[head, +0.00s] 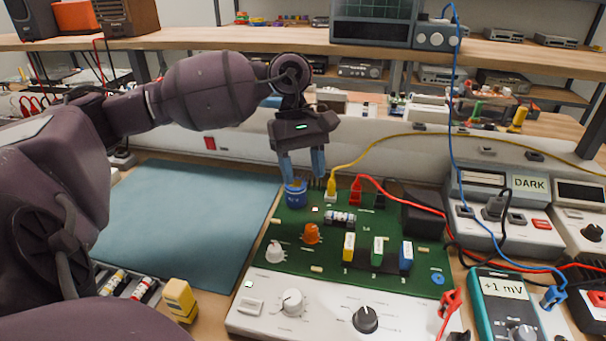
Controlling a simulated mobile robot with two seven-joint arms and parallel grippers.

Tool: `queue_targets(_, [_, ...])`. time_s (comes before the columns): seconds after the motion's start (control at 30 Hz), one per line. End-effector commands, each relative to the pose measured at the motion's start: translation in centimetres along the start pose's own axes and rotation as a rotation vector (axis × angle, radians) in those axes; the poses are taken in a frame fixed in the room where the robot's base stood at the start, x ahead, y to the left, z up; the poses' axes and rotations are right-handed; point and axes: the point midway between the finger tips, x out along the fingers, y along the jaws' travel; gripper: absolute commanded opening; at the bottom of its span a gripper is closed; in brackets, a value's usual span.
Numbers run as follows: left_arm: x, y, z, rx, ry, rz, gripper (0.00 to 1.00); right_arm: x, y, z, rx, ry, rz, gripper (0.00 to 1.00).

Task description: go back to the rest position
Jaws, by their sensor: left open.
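My left gripper (303,174) comes in from the left over the back left part of a green circuit board (315,243). Its two blue fingers point down and stand apart, so it is open. The left fingertip is close to a blue round part (296,193) on the board; I cannot tell whether they touch. No held thing shows between the fingers. My right gripper is not in view.
A teal mat (185,220) lies clear to the left. Yellow, red and blue (453,90) cables run around the board. A multimeter (505,300) and a meter marked DARK (500,200) stand right. A yellow block (180,299) sits front left.

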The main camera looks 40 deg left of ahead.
Motion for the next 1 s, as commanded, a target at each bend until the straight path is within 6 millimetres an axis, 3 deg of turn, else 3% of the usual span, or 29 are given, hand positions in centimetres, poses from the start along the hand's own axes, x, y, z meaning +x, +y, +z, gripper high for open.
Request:
queue_targets(0.43, [0.0, 0.0, 0.0, 0.000, 0.000, 0.000, 0.51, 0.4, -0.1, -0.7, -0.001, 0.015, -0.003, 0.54])
queue_targets(0.53, [-0.9, -0.1, 0.4, 0.004, 0.006, 0.011, 0.51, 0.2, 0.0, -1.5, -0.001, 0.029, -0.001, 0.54])
queue_targets(0.67, [-4.9, -0.7, 2.4, 0.025, 0.032, 0.062, 0.51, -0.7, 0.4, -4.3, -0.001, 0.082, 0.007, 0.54])
queue_targets(0.8, [-11.3, -1.9, 5.6, 0.058, 0.071, 0.140, 0.51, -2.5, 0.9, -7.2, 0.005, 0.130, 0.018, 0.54])
queue_targets(0.9, [-15.3, -2.8, 7.7, 0.076, 0.093, 0.185, 0.51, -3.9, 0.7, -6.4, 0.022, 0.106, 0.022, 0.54])
queue_targets(1.0, [-18.9, -3.6, 9.6, 0.091, 0.111, 0.221, 0.51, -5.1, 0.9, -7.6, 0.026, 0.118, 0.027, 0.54])
